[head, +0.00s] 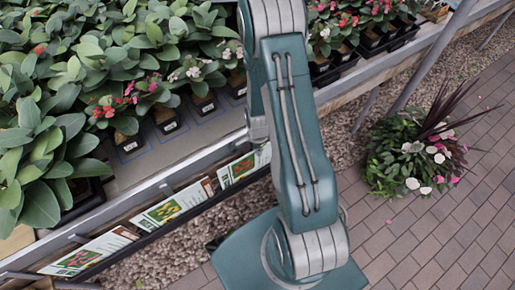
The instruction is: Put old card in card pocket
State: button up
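Three printed cards stand along the front of the plant bench: a lower-left card (88,252), a middle card (174,204) and a right card (242,167). Each shows a plant picture and text. They sit in a long dark rail (160,231), which looks like the card holder. I cannot tell which card is the old one, and I cannot make out a separate card pocket. My teal arm crosses the middle of the head view and covers part of the rail's right end. My gripper cannot be made out; a small grey part shows beside the arm.
The bench (205,132) holds leafy potted plants and flowers. A flower arrangement (418,152) stands on the brick paving (440,235) at the right. A slanting metal post (432,55) rises near it. Gravel (180,252) lies below the bench; the lower-right paving is clear.

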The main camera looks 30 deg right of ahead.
jog(key=shift+o, duration=0.5)
jog(key=s+a+r+n+t, duration=0.1)
jog(key=a+r+n, duration=0.25)
jog(key=r, duration=1.05)
jog(key=s+a+r+n+t, duration=0.15)
jog(key=r+n, duration=0.25)
jog(key=r, duration=1.1)
jog(key=s+a+r+n+t, duration=0.3)
jog(key=s+a+r+n, duration=0.2)
jog(key=s+r+n, duration=0.5)
notch_tip(320, 180, up, 2)
jog(key=shift+a+r, duration=0.1)
jog(key=shift+a, duration=0.3)
